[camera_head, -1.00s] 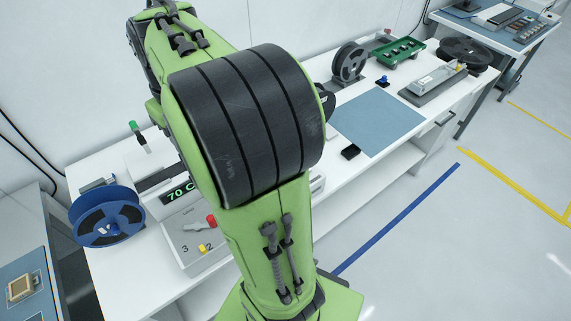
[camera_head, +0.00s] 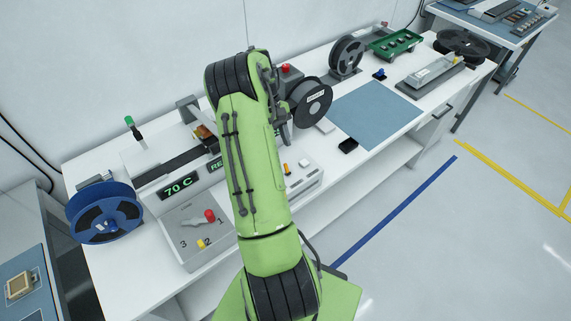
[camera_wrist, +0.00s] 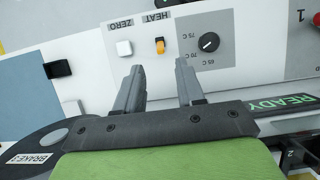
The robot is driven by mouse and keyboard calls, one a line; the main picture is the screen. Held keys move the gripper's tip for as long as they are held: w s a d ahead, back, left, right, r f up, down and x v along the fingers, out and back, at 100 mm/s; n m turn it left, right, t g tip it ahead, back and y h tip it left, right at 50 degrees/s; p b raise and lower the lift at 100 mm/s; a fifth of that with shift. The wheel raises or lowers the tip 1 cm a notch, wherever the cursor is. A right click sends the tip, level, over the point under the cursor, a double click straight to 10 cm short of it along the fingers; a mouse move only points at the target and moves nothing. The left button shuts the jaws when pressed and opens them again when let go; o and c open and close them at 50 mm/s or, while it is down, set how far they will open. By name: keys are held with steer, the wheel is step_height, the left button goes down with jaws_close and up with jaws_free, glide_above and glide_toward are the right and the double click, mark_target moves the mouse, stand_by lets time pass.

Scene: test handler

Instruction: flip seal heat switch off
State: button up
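The heat switch (camera_wrist: 160,46) is a small orange toggle beside the HEAT label on a pale panel in the wrist view. It also shows as an orange spot just right of my arm in the head view (camera_head: 286,168). I cannot tell which way it is set. My gripper (camera_wrist: 159,66) is open and empty, its two fingers apart. In the wrist picture the switch appears just past the fingertips, in line with the gap; no contact is visible. In the head view my arm hides the gripper.
A white ZERO button (camera_wrist: 124,48) and a black temperature knob (camera_wrist: 208,42) flank the switch. A READY display (camera_wrist: 293,103) and a BRAKE-labelled reel (camera_head: 310,102) are close by. A 70 C display (camera_head: 179,186) and a red-knobbed lever (camera_head: 209,216) stand left. The blue mat (camera_head: 375,115) is bare.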

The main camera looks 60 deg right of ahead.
mark_target(286, 164)
steer(key=x, duration=0.8)
steer(key=shift+s+f, duration=0.1)
steer(key=shift+f, duration=0.1)
jaws_close()
